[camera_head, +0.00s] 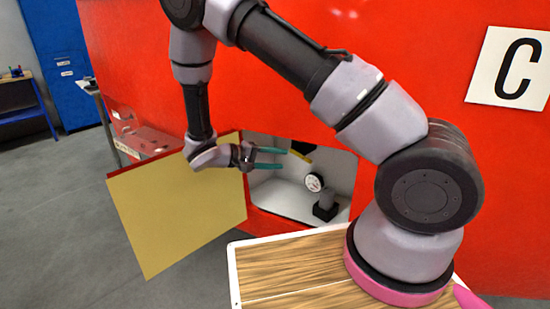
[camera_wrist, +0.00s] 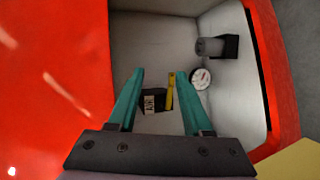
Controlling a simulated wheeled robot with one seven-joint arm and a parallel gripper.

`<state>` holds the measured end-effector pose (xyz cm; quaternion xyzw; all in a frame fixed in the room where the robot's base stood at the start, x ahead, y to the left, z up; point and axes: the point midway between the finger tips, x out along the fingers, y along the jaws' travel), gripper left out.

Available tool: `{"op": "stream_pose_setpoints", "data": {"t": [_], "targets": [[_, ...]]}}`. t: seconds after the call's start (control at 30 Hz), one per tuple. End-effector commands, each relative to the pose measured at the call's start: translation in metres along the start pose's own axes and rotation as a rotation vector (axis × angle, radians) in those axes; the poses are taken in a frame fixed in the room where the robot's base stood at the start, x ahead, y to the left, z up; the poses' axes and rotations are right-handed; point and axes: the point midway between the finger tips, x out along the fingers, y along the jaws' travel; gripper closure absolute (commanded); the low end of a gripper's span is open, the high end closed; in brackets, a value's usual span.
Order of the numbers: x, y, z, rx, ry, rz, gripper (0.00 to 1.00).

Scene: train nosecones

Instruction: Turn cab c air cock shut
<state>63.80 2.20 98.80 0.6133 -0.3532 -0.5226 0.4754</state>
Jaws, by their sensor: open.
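The cab C air cock's yellow handle (camera_wrist: 170,92) shows in the wrist view inside an open recess, beside a black block with a pale label (camera_wrist: 152,103). The handle runs up and down in that picture. In the head view only a bit of the yellow handle (camera_head: 300,156) shows near the recess's top. My gripper (camera_head: 282,158) reaches into the recess opening with green fingers apart and empty. In the wrist view my gripper (camera_wrist: 160,74) frames the handle between its fingers, nearer the right finger. I see no clear contact; the depth gap is hard to tell.
A round white gauge (camera_head: 314,182) and a grey cylinder on a black base (camera_head: 325,204) stand in the recess. The yellow hatch door (camera_head: 178,208) hangs open at left. Red walls closely border the opening. A "C" sign (camera_head: 511,68) is at upper right.

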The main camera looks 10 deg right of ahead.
Motion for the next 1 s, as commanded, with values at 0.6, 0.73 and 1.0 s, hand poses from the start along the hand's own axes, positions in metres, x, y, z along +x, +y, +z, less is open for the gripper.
{"op": "stream_pose_setpoints", "data": {"t": [0.6,0.73,1.0], "targets": [[0.001,0.015,0.006,0.01,-0.056,-0.067,0.81],[0.002,-0.003,0.019,-0.012,-0.103,-0.133,1.0],[-0.021,-0.101,0.067,0.02,-0.294,-0.546,1.0]]}}
